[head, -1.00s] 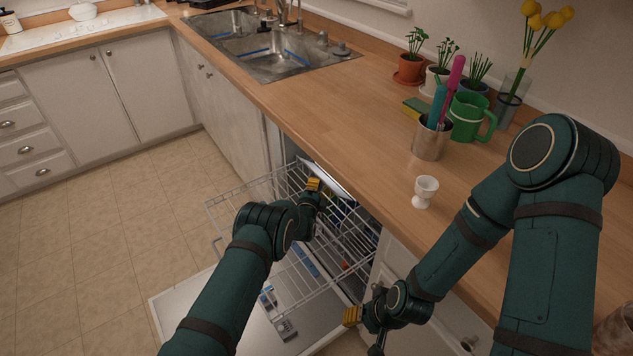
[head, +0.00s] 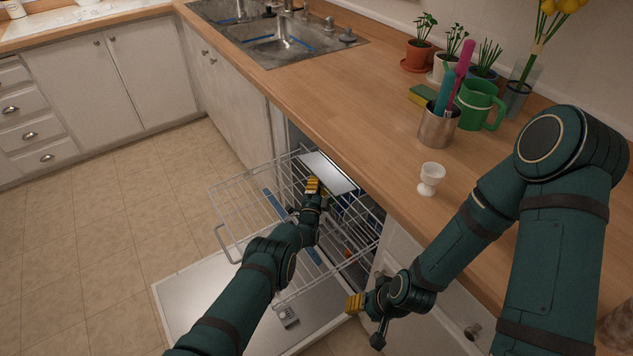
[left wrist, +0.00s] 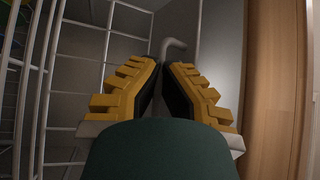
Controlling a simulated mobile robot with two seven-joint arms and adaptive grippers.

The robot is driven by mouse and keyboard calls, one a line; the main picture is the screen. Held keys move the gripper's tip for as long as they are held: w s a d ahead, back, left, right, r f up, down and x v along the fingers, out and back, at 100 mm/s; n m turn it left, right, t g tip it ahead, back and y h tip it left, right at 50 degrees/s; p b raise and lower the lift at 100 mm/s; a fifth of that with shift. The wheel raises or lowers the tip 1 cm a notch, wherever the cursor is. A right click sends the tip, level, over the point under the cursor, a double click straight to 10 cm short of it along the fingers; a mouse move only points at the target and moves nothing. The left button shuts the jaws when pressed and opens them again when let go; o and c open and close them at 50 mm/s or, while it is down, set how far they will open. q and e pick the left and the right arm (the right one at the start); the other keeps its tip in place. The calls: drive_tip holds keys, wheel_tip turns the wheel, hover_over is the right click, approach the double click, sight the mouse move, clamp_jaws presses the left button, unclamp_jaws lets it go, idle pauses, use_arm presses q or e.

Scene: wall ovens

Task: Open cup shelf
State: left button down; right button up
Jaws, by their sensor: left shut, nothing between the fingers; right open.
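The wire dishwasher rack (head: 240,204) is pulled out above the lowered dishwasher door (head: 190,306) in the head view. It is likely the cup shelf. My left gripper (head: 312,185) is at the rack's inner part, near the dishwasher opening, with its yellow fingers pointing toward the machine. In the left wrist view its fingers (left wrist: 162,75) are shut with nothing between them, beside white rack wires (left wrist: 45,80) and a grey bent bar or pipe. My right gripper (head: 355,303) is open and empty in front of the cabinet, right of the rack.
A wooden counter (head: 340,105) runs above the dishwasher. It carries a white egg cup (head: 430,180), a metal utensil holder (head: 438,128), a green mug (head: 480,105) and potted plants. Tiled floor (head: 110,240) is clear to the left.

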use_arm(q)
drive_tip(key=shift+f, duration=0.15)
idle(0.4)
drive_tip(key=c, duration=1.1)
unclamp_jaws()
drive_tip(key=shift+s, duration=0.1)
drive_tip(key=shift+v, duration=3.7)
drive_tip(key=shift+f, duration=0.1)
